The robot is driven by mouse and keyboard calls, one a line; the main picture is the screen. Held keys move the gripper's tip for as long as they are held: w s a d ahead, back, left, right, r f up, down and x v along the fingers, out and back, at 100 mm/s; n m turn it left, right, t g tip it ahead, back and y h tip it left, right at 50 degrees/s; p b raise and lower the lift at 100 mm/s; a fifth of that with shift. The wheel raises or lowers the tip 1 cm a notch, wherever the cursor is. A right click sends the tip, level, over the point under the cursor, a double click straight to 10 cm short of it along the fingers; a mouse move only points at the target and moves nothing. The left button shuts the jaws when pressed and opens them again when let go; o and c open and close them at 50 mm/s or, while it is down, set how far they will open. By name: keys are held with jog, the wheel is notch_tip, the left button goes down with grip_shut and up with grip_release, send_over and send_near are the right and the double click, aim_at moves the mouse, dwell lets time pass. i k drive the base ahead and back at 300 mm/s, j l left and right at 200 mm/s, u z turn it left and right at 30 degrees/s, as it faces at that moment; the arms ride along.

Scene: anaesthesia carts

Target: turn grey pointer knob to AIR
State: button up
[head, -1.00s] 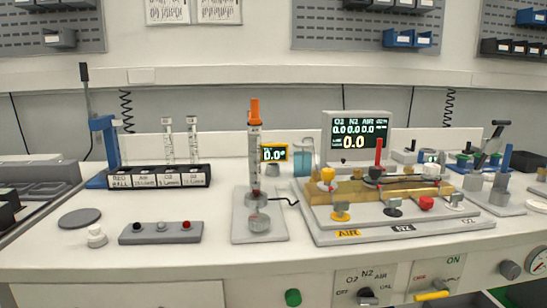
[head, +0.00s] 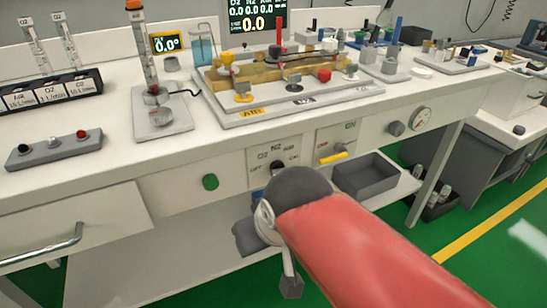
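The selector panel (head: 262,158) is on the bench's front face, lettered O2, N2 and OFF, with its right part harder to read. A dark knob (head: 277,168) shows at its middle, just above my arm; I cannot make out which mark its pointer faces. My red and dark grey arm reaches in from the lower right and covers the panel's lower edge. My gripper (head: 268,232) is at the arm's far end, below the panel. Its fingertips are not clear, so I cannot tell whether it is open or shut. No contact with the knob shows.
Left of the panel is a green button (head: 210,182). Right of it are a panel with a yellow lever (head: 333,158), a grey round knob (head: 397,128) and a gauge (head: 420,117). A grey bin (head: 366,177) sits on the lower shelf. Drawer handle (head: 45,246) juts out at left.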

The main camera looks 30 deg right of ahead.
aim_at(275, 166)
jog(key=l, duration=0.5)
jog(key=k+j+u, duration=0.2)
jog(key=k+j, duration=0.15)
jog(key=j, duration=0.25)
jog(key=k+j+u, duration=0.1)
jog(key=j, duration=0.2)
jog(key=k+j+u, duration=0.1)
jog(key=k+j, duration=0.1)
jog(key=j, duration=0.1)
